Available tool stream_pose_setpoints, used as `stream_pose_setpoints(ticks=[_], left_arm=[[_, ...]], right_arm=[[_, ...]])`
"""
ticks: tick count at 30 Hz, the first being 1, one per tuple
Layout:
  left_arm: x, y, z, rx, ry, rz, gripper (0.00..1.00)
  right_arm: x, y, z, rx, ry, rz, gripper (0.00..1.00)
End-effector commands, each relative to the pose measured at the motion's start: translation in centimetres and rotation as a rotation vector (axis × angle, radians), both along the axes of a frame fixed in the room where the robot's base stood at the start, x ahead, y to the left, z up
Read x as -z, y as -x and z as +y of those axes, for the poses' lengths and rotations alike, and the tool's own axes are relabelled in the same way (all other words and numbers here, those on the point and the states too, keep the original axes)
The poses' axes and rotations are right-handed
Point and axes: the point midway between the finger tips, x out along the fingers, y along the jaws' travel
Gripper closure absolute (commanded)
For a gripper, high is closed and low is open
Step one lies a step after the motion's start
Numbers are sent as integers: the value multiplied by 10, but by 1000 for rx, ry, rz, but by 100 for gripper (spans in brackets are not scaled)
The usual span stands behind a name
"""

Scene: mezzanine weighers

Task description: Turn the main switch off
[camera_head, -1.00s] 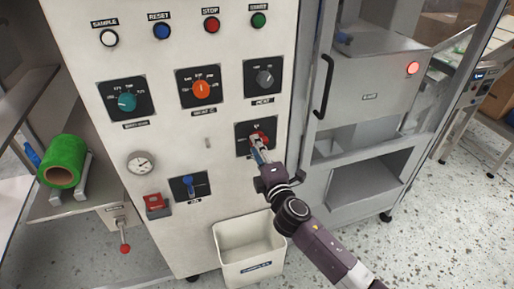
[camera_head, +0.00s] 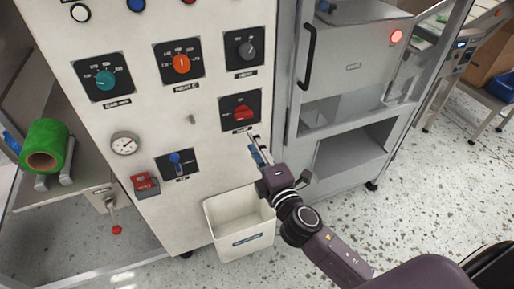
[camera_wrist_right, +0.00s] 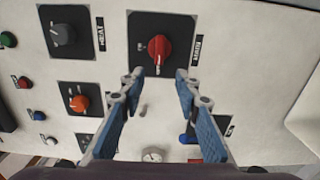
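The main switch, a red rotary knob (camera_head: 241,112) on a black square plate, sits at the right of the white panel, below the grey knob. Its grip bar lies roughly horizontal in the head view. In the right wrist view the red knob (camera_wrist_right: 159,49) shows at top centre, its bar pointing up and down the picture. The small position marks are too blurred to read. My right gripper (camera_head: 258,146) is just below and in front of the plate, apart from the knob. Its fingers (camera_wrist_right: 158,82) are spread with nothing between them. My left gripper is out of view.
The panel (camera_head: 205,130) also has a teal knob (camera_head: 105,80), an orange knob (camera_head: 181,64), a grey knob (camera_head: 246,50), a gauge (camera_head: 125,144), a blue lever (camera_head: 176,160) and a red switch (camera_head: 144,183). A white bin (camera_head: 239,222) stands below. A metal cabinet (camera_head: 350,75) is at right.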

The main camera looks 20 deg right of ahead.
Motion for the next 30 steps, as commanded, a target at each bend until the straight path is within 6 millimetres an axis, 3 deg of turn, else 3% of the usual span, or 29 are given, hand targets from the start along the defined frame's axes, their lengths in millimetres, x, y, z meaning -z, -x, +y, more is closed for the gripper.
stream_pose_setpoints(ticks=[7,23,26,29,30], left_arm=[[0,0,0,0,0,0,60],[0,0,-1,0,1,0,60],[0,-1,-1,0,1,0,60],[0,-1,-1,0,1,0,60],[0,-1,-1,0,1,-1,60]], right_arm=[[-1,15,-1,1,0,-1,70],[2,16,-1,1,-3,5,70],[25,15,-4,7,-26,48,70],[75,15,-10,22,-83,145,70],[102,17,-13,32,-116,197,70]])
